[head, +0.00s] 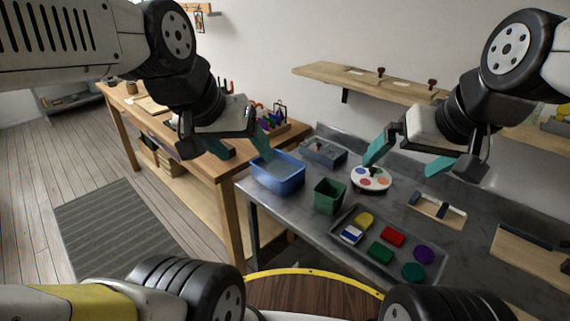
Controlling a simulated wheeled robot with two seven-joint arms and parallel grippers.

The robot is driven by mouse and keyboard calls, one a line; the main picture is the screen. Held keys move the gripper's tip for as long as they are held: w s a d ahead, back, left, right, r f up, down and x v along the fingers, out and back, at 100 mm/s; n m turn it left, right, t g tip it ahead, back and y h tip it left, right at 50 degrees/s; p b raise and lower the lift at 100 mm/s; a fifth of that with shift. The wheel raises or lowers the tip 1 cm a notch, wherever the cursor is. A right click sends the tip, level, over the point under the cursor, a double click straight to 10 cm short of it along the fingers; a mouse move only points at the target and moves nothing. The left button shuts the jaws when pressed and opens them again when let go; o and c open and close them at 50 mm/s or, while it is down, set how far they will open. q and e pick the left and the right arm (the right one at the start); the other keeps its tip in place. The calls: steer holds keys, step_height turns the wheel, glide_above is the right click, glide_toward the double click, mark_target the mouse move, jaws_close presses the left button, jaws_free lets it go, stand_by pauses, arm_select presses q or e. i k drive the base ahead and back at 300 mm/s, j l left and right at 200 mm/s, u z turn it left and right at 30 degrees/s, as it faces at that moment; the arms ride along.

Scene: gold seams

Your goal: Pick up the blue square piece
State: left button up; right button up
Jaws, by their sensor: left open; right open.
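The blue square piece (351,235), with a pale patch on it, lies at the left of a grey tray (345,252) on the grey workbench. Beside it in the tray are a yellow piece (364,219), a red piece (393,236), a green piece (380,252), a purple round piece (424,254) and a teal round piece (413,272). My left gripper (238,149) is open and empty, up and left of the tray, by a blue bin. My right gripper (411,158) is open and empty, above the bench behind the tray.
A blue bin (278,183) and a green open box (329,197) stand left of the tray. A white round palette with coloured spots (371,180) sits behind it. A grey container (323,152) stands at the back. A wooden holder (437,210) lies to the right. A wooden table (200,155) adjoins the left.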

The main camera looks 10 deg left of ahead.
mark_target(352, 234)
steer(key=j+z, duration=0.4)
steer(key=k+j+z, duration=0.15)
steer(key=j+z, duration=0.25)
steer(key=k+j+z, duration=0.1)
steer(key=j+z, duration=0.3)
steer(key=l, duration=0.1)
